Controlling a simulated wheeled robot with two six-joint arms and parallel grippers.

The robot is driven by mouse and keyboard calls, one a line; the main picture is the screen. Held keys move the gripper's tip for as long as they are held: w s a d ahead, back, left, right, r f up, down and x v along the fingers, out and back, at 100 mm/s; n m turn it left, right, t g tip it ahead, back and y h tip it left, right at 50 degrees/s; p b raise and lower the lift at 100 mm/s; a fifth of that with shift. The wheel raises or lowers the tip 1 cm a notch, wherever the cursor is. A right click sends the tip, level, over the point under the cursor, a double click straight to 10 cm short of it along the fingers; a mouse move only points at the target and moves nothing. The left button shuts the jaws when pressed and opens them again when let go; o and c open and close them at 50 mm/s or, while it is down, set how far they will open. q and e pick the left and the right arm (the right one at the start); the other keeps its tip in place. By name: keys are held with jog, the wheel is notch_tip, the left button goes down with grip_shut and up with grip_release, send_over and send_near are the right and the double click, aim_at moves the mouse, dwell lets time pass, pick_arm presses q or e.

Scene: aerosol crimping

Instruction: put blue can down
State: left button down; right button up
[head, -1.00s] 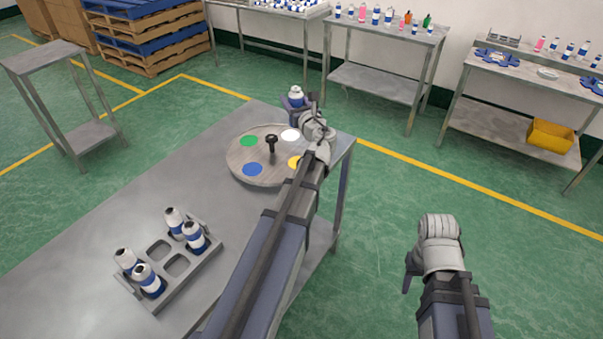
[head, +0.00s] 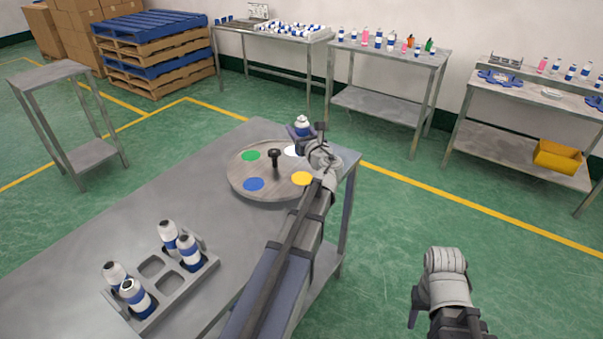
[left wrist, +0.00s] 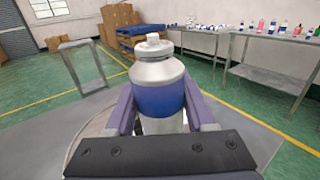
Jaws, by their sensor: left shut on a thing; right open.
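A white can with a blue band (left wrist: 160,96) stands upright between the two fingers of my left gripper (left wrist: 160,112) in the left wrist view. In the head view the can (head: 302,122) shows at the far end of my left arm, and my left gripper (head: 304,131) is shut on it near the back of the round turntable (head: 240,183). The can's base is hidden, so I cannot tell whether it touches anything. The turntable has green, blue, yellow and white spots and a black centre knob (head: 275,157). My right gripper (head: 414,306) is out over the floor at the right.
A grey rack (head: 176,292) with several blue-white cans and empty slots stands on the near table (head: 110,222). Side tables with bottles line the back wall. A yellow bin (head: 556,156) sits on a lower shelf at right. The floor between is clear.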

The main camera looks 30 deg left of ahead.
pick_arm(q)
notch_tip(320, 180, down, 6)
jog(key=b, duration=0.6)
jog(key=shift+f, duration=0.25)
jog(key=shift+f, duration=0.1)
notch_tip(320, 180, down, 3)
jog(key=b, duration=0.4)
jog(key=shift+f, duration=0.2)
jog(key=shift+f, duration=0.2)
jog(key=shift+c, duration=1.3)
grip_release()
